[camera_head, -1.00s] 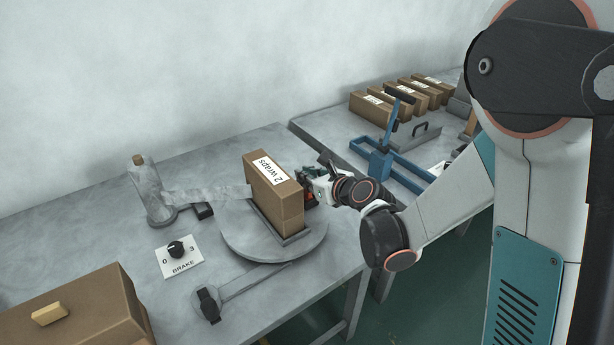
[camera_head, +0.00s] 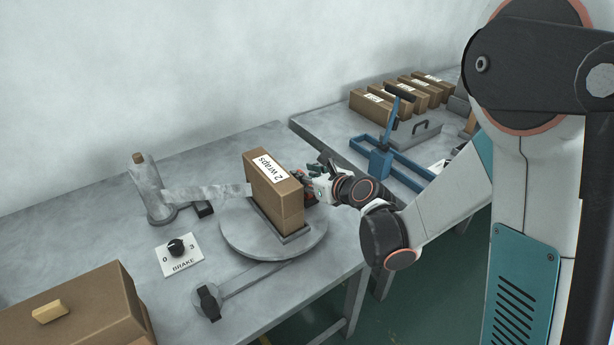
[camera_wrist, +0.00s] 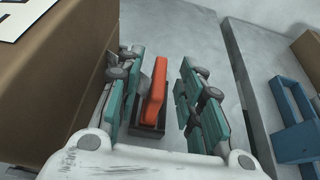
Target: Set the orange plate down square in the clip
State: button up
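The orange plate (camera_wrist: 154,92) stands on edge in the small dark clip (camera_wrist: 149,122), seen in the wrist view. It looks slightly tilted there; how squarely its bottom sits is hard to tell. My gripper (camera_wrist: 160,85) is open, with one teal finger on each side of the plate and gaps between them, wider on the right. In the head view my gripper (camera_head: 312,175) is just right of the cardboard box and largely hides the plate and clip.
The cardboard box (camera_head: 275,195) labelled "2 wraps" stands on the round turntable (camera_head: 240,240), close beside my left finger. A film roll (camera_head: 150,190) and brake dial (camera_head: 177,248) are to the left. A blue tool frame (camera_head: 380,162) and several boxes are on the right bench.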

jog(key=v, duration=1.2)
jog(key=shift+f, duration=0.1)
